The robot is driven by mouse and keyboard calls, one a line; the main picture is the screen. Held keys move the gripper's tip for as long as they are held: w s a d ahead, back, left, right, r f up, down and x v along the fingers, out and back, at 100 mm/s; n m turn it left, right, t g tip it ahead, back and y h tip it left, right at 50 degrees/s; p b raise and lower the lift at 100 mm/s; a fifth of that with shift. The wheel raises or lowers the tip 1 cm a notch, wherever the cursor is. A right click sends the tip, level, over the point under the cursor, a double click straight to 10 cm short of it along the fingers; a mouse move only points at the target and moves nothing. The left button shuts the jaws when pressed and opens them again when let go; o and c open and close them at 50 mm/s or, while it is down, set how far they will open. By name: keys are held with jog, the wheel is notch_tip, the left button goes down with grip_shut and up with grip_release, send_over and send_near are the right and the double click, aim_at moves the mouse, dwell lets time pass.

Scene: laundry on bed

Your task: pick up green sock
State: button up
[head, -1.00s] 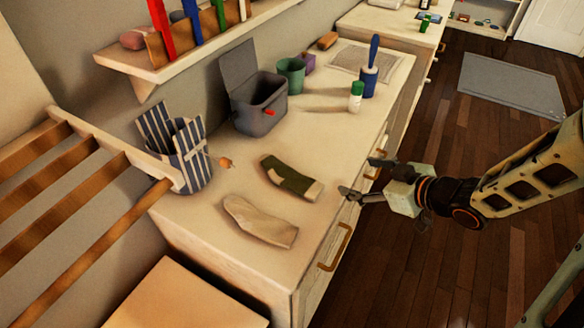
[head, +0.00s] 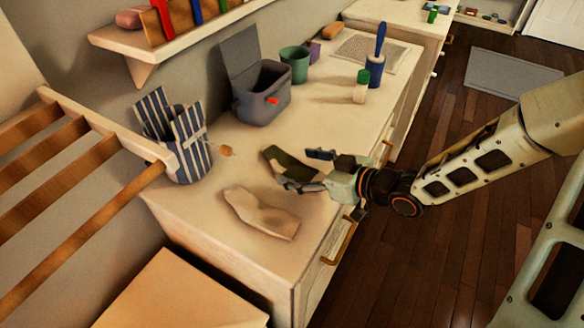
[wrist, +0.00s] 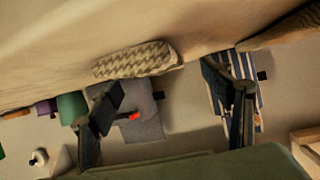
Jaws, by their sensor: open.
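The green sock (head: 281,158) lies on the dresser top, dark green, with its near end hidden behind my gripper (head: 304,170). My gripper is open and reaches in from the right, its fingers overlapping the sock in the head view. In the wrist view, which is turned over, my gripper's (wrist: 163,77) two fingers stand wide apart. A zigzag-patterned cloth piece (wrist: 138,60), apparently the sock, lies beyond and between the fingertips. Nothing is visibly held. I cannot tell whether the fingers touch the sock.
A beige sock (head: 262,213) lies just in front on the dresser top (head: 230,168). A striped bag (head: 187,150) and an open grey bin (head: 262,98) stand behind. A green cup (head: 294,64), a white bottle (head: 361,86) and a blue-handled brush (head: 376,68) stand farther back.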

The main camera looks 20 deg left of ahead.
aim_at(290, 166)
jog(key=x, duration=0.2)
jog(key=shift+w+a+f, duration=0.1)
jog(key=shift+a+f, duration=0.05)
jog(key=shift+a, duration=0.15)
jog(key=c, duration=1)
